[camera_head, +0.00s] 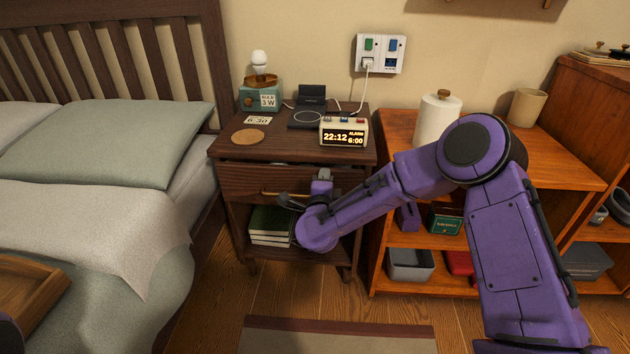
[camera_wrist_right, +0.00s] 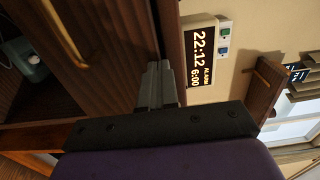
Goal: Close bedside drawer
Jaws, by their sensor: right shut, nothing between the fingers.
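The bedside table (camera_head: 226,150) is dark wood and stands beside the bed. Its drawer (camera_head: 240,182) is under the tabletop and has a brass bar handle (camera_head: 270,193); the drawer front (camera_wrist_right: 105,75) and handle (camera_wrist_right: 65,32) also show in the wrist view. My right gripper (camera_head: 322,176) is shut and empty at the right part of the drawer front, right of the handle. In the wrist view its fingertips (camera_wrist_right: 161,68) are at the front; contact is unclear. My left gripper is not in view.
An alarm clock (camera_head: 344,132), a charging pad (camera_head: 306,119), a teal bulb box (camera_head: 261,97) and a coaster (camera_head: 248,136) sit on the tabletop. Books (camera_head: 270,225) lie on the lower shelf. The bed (camera_head: 100,200) is left; an orange-brown shelf unit (camera_head: 390,130) is close on the right.

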